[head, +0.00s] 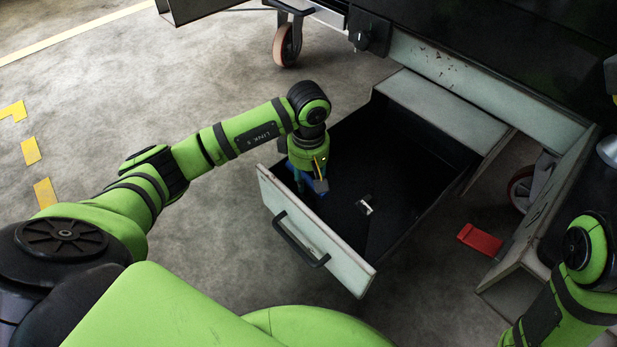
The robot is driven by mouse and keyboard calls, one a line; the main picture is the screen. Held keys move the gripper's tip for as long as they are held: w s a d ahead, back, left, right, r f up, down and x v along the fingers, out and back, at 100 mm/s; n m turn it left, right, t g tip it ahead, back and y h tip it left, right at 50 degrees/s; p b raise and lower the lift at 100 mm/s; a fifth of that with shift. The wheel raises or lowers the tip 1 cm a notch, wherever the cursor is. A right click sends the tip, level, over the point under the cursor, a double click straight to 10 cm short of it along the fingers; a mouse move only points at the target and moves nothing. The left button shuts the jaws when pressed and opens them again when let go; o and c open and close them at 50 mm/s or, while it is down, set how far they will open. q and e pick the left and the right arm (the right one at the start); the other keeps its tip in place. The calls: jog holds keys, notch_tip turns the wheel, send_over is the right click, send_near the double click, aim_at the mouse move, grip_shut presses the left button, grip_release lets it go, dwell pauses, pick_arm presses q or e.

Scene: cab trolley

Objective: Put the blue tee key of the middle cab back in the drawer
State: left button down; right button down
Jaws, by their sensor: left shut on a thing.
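The drawer (320,243) under the cab trolley is pulled open, with its pale front panel and black handle towards me. My left gripper (312,187) points down inside the drawer, near its left front corner. It is shut on the blue tee key (318,186), of which only a small blue part shows beside the fingers. The rest of the key is hidden by the gripper and wrist, and I cannot tell whether it touches the drawer floor. My right arm shows at the lower right, but its gripper is out of view.
A small pale item (366,205) lies in the dark drawer, right of my left gripper. A red pedal (480,240) sticks out right of the drawer. Caster wheels (287,45) stand under the trolley, whose dark body (480,35) overhangs the drawer's back. Floor left is clear.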

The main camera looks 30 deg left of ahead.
pick_arm(q)
jog(key=c, duration=0.9)
grip_release()
jog(key=shift+f, duration=0.1)
jog(key=shift+c, duration=0.2)
